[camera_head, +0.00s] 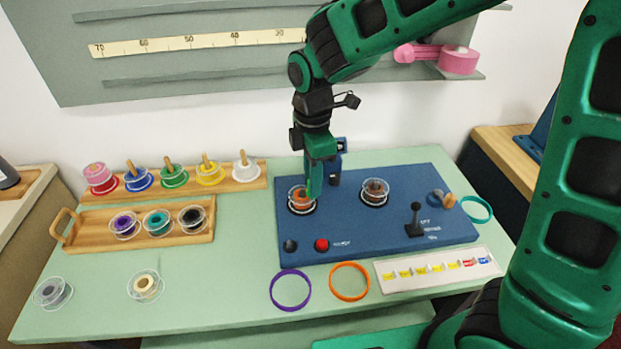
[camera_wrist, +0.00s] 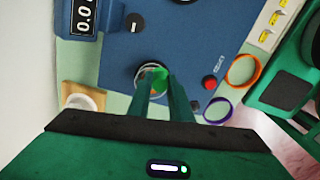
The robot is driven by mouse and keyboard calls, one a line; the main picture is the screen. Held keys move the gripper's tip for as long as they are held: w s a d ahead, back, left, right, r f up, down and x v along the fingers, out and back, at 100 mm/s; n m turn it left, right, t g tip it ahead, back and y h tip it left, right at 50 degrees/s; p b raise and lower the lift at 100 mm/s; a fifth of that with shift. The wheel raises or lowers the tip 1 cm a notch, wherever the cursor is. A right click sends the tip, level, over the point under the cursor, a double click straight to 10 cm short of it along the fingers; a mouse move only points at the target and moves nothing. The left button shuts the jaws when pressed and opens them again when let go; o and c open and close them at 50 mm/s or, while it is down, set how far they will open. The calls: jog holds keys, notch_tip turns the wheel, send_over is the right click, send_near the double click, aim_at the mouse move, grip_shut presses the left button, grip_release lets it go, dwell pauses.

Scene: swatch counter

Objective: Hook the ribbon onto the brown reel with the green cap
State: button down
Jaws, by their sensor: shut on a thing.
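My gripper (camera_head: 312,193) points down over the left reel (camera_head: 296,207) on the blue board. This reel is orange-brown with clear flanges. In the wrist view my fingertips are closed on a small bright green piece (camera_wrist: 158,74) at the middle of this reel (camera_wrist: 139,80). I cannot tell if this piece is the cap or the ribbon. A second brown reel (camera_head: 375,191) stands to the right on the same board, with no green cap visible on it. No loose ribbon strip can be made out.
The blue board (camera_head: 350,225) carries a red button (camera_head: 321,244), a black lever (camera_head: 415,220) and a display behind my gripper. Purple (camera_head: 290,290), orange (camera_head: 349,281) and teal (camera_head: 477,209) rings lie around it. Wooden racks with several reels stand left.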

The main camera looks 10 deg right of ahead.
jog(key=shift+f, duration=0.55)
dwell(1.3)
jog(key=shift+r, duration=2.55)
